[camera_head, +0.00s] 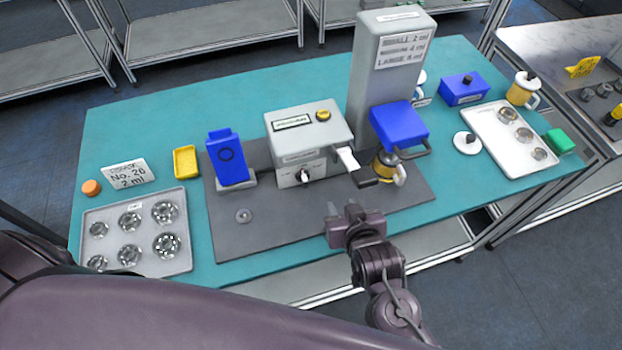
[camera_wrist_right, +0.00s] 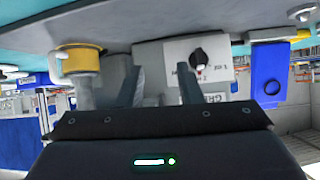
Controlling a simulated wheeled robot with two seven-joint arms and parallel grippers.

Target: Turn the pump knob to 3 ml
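The pump is a grey box (camera_head: 308,138) on the dark mat, with a yellow button on top and a black knob (camera_head: 304,176) low on its front face. The knob also shows in the right wrist view (camera_wrist_right: 198,57), where the scene looks upside down; its dial marks are too small to read. My right gripper (camera_head: 342,209) is open and empty, in front of the pump and to the right of the knob, apart from it. It also shows in the right wrist view (camera_wrist_right: 161,88). My left gripper is out of view.
A tall grey dispenser (camera_head: 378,75) with a blue head (camera_head: 400,124) stands right of the pump, above a yellow cup (camera_head: 393,172). A blue device (camera_head: 230,160) stands left. Trays (camera_head: 148,258) (camera_head: 500,150) lie at both ends. The dark mat's front (camera_head: 290,222) is mostly clear.

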